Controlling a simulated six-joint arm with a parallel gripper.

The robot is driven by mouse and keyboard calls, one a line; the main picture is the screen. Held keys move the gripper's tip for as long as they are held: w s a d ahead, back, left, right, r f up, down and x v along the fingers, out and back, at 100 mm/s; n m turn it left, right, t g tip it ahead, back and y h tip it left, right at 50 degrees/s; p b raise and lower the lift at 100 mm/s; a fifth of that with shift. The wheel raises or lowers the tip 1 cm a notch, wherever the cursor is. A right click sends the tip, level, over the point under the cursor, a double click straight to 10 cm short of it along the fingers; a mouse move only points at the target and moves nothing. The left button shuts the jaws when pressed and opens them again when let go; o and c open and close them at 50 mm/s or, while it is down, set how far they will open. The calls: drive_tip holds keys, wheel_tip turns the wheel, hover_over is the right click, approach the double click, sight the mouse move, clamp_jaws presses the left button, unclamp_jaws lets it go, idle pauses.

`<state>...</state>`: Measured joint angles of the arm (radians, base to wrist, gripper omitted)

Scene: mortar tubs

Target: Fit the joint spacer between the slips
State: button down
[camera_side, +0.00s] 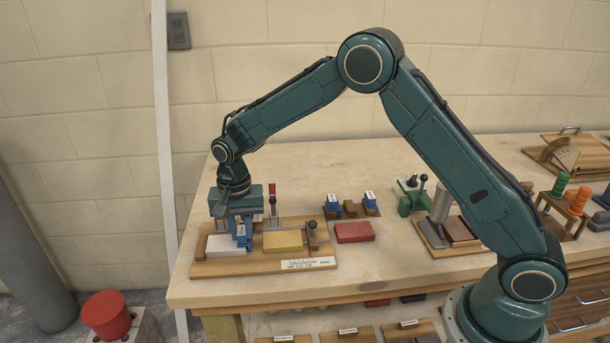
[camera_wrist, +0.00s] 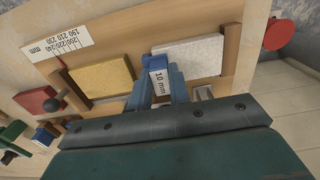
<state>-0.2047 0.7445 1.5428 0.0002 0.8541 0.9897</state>
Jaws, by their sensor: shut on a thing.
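My gripper (camera_side: 242,240) points down over a wooden board (camera_side: 210,268) and is shut on a blue joint spacer. In the wrist view the spacer (camera_wrist: 154,61) has a white label reading "10 mm", and my blue fingers (camera_wrist: 160,85) flank it. The white slip (camera_side: 224,244) lies left of the gripper and the yellow slip (camera_side: 284,241) right of it. In the wrist view the spacer lines up with the gap between the yellow slip (camera_wrist: 102,77) and the white slip (camera_wrist: 190,58). The fingers hide its lower end, so I cannot tell how deep it sits.
A ruler strip (camera_side: 309,265) lies along the board's front edge. A clamp with a red handle (camera_side: 272,190) stands behind the yellow slip. A red slip (camera_side: 355,232) lies right of the board. More blue spacers (camera_side: 333,202) stand behind it. Bare tabletop (camera_side: 375,265) lies in front.

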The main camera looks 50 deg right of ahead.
drive_tip(key=shift+f, duration=0.1)
idle(0.7)
drive_tip(key=c, duration=0.7)
unclamp_jaws()
drive_tip(key=shift+c, duration=0.2)
drive_tip(key=shift+r, duration=3.5)
drive_tip(key=shift+r, duration=0.1)
